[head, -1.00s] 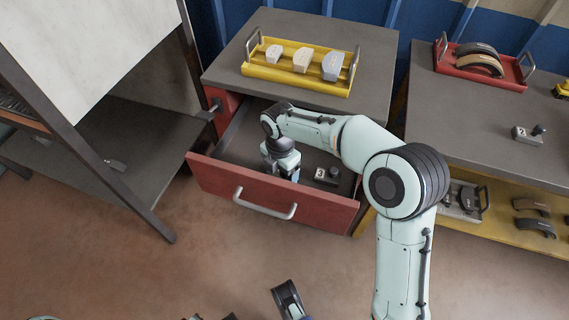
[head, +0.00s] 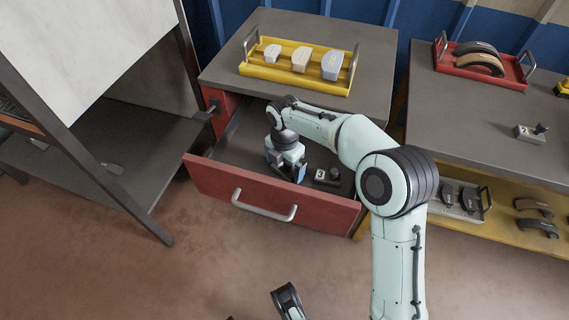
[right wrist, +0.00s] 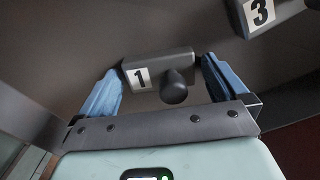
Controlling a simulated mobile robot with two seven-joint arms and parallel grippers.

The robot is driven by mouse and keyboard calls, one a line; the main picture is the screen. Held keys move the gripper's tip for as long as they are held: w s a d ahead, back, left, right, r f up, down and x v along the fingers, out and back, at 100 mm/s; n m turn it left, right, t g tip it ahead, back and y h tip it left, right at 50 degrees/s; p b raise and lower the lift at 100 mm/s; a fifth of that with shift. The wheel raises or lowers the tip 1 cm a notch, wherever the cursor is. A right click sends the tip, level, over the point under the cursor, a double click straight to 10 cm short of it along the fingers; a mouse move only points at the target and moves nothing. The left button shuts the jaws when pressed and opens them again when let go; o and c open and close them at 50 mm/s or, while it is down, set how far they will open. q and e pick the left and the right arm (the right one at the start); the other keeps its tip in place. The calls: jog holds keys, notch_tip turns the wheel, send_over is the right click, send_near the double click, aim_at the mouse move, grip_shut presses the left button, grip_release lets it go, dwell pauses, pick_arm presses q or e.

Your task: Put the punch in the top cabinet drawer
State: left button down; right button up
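The punch with the label 1 (right wrist: 158,72) lies on the drawer floor with its dark round knob toward my right gripper, in the right wrist view. My right gripper (right wrist: 160,84) is open, its blue fingers on either side of the punch with small gaps showing. In the head view my right gripper (head: 287,172) reaches down into the open red top drawer (head: 265,190) and hides this punch. A similar punch with the label 3 (head: 326,177) lies in the drawer to the right; it also shows in the right wrist view (right wrist: 268,14).
A yellow tray (head: 293,79) with three pale blocks stands on the cabinet top (head: 228,72). The right table (head: 456,118) carries another punch (head: 531,133) and a red tray (head: 497,75) with brake shoes. A grey shelf (head: 140,140) is at left.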

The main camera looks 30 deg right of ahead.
notch_tip(320, 180, up, 4)
jog(key=shift+r+p, duration=0.25)
jog(key=shift+p, duration=0.45)
notch_tip(320, 180, up, 6)
jog(key=shift+r+p, duration=0.25)
jog(key=shift+p, duration=0.7)
pick_arm(q)
jog(key=shift+g+h, duration=0.4)
jog(key=s+d+r, duration=0.1)
jog(key=r, duration=0.2)
jog(key=s+d+r, duration=0.1)
jog(key=shift+s+d+r, duration=0.3)
jog(key=shift+s, duration=0.05)
pick_arm(e)
jog(key=shift+r, duration=0.65)
